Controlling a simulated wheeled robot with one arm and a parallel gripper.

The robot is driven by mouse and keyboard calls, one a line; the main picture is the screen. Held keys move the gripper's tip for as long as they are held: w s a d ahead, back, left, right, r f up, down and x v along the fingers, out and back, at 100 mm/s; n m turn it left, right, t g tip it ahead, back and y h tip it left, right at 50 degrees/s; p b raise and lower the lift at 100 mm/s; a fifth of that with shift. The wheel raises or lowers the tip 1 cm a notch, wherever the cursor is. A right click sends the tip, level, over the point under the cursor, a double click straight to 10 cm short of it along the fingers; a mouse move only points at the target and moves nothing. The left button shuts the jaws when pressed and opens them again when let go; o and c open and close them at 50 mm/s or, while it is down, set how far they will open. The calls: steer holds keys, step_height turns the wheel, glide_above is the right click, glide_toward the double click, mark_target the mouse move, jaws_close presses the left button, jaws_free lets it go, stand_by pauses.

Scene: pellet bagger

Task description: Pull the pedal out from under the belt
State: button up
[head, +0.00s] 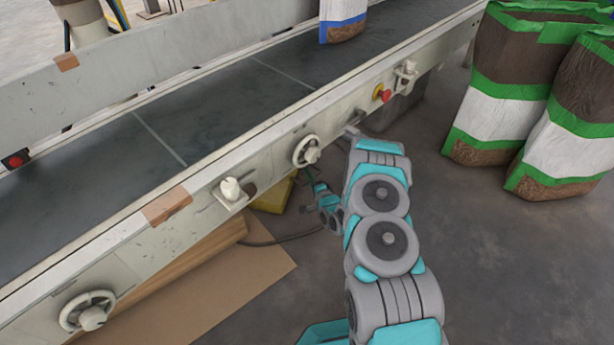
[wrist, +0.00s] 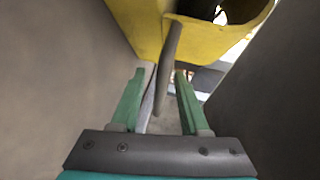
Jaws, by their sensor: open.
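The yellow pedal (head: 273,197) lies on the floor under the near side of the belt conveyor (head: 225,150), partly hidden by its side rail. In the wrist view, the pedal's yellow shell (wrist: 140,25) fills the top middle, with an opening at its right. A dark grey bar (wrist: 170,62) slants down from the shell. My gripper (wrist: 159,76) is open, with its green fingers pointing toward the pedal and the bar showing between the tips. Whether the bar is touched or lies beyond them I cannot tell. In the head view my gripper is small and partly hidden by my arm.
A dark cable (head: 285,240) curves over the floor from the pedal's area. Filled bags (head: 510,95) stand at the right. Handwheels (head: 306,151) stick out from the rail. The lower-right floor is clear.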

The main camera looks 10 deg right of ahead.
steer(key=shift+x, duration=0.8)
steer(key=shift+c, duration=0.3)
jaws_close()
stand_by(0.6)
